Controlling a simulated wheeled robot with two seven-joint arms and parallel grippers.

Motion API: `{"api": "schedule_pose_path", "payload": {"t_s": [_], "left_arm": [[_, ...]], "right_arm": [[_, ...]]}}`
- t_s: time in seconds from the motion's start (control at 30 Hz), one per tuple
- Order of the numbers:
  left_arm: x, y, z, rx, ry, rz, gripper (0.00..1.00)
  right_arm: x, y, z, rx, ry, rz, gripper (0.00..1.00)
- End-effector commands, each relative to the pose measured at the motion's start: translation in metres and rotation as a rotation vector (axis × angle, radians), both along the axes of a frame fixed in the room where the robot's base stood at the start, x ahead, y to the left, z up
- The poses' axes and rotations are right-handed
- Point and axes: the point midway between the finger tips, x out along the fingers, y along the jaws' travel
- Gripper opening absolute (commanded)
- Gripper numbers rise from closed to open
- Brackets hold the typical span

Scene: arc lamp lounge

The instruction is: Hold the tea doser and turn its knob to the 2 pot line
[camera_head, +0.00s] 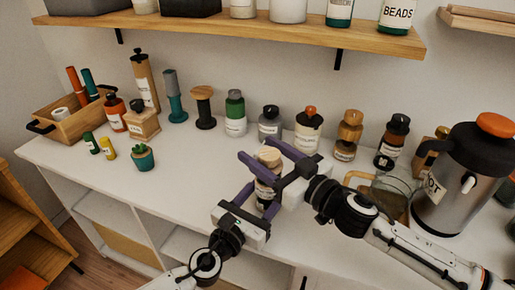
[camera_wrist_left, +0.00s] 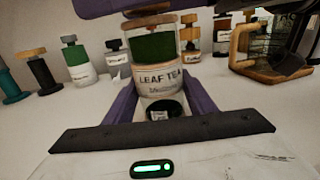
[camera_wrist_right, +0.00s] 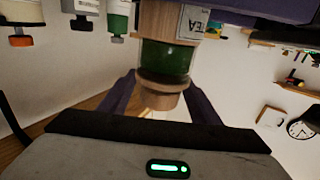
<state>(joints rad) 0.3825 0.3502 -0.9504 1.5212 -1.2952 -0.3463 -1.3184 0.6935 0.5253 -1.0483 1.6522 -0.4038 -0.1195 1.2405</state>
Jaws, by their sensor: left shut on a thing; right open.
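The tea doser (camera_head: 265,190) is a clear jar with dark green tea and a wooden top, held upright near the table's front edge. Its "LEAF TEA" label (camera_wrist_left: 160,80) faces the left wrist camera. My left gripper (camera_head: 261,198) is shut on the doser's lower body, one purple finger on each side. My right gripper (camera_head: 258,152) is open, its fingers either side of the round wooden knob (camera_head: 268,156) on top. The knob also shows between the fingers in the right wrist view (camera_wrist_right: 162,90). I cannot make out the pot lines or a pointer.
A steel pot (camera_head: 452,185) with an orange lid knob and a glass jug (camera_head: 392,192) stand at the right, near my right arm. Jars line the wall, including a green-topped one (camera_head: 235,114). A small plant (camera_head: 143,158) stands left; the table between is clear.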

Motion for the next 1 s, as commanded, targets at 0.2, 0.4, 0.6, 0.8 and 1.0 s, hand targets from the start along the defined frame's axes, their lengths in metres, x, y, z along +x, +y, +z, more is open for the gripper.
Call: {"api": "schedule_pose_path", "payload": {"t_s": [0.2,0.4,0.6,0.8,1.0], "left_arm": [[0.0004,0.001,-0.0006,0.0,0.001,0.002,0.16],[0.0004,0.0009,-0.0005,0.0,0.001,0.002,0.16],[0.0004,0.0008,-0.0004,0.0,0.001,0.002,0.16],[0.0004,0.0007,-0.0004,0.0,0.001,0.002,0.16],[0.0004,0.0007,-0.0003,0.0,0.001,0.002,0.16]], "right_arm": [[0.0121,0.0132,0.0002,0.0,0.0,0.001,0.57],[0.0133,0.0139,-0.0003,-0.001,0.001,0.0,0.57],[0.0131,0.0138,-0.0003,-0.001,0.0,0.0,0.39],[0.0129,0.0138,-0.0003,-0.001,0.0,0.0,0.16],[0.0128,0.0149,-0.0001,0.003,-0.001,-0.028,0.16]]}}
